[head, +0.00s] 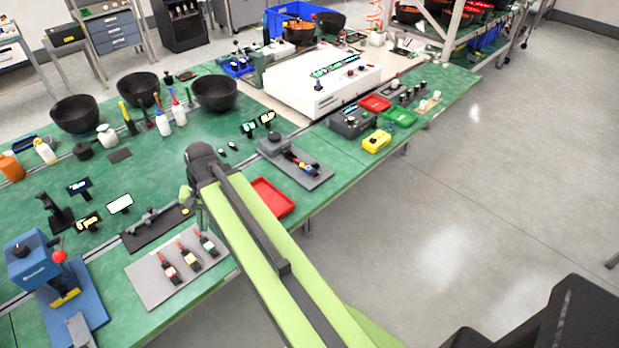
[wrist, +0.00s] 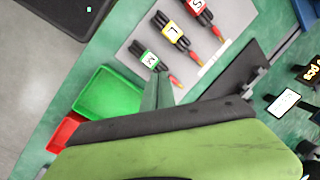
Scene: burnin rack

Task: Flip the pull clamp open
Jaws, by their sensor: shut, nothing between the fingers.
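A long dark plate (head: 157,229) with low metal clamp parts (head: 150,217) lies on the green bench in the head view. This looks like the pull clamp, though its handle position is too small to tell. In the wrist view the dark plate (wrist: 232,78) shows at right of centre, partly covered by my own green and dark parts. My gripper (wrist: 157,94) is shut and empty, its narrow fingers pointing down between the plate and a green tray. In the head view my gripper (head: 199,212) hangs just right of the plate, apart from the clamp as far as I can see.
A grey board (head: 152,284) with several red-tipped, labelled leads lies in front of the plate. A green tray (wrist: 108,92) and a red tray (head: 272,198) are nearby. A blue press (head: 35,262) stands at left. Small displays (head: 120,204) stand behind the plate.

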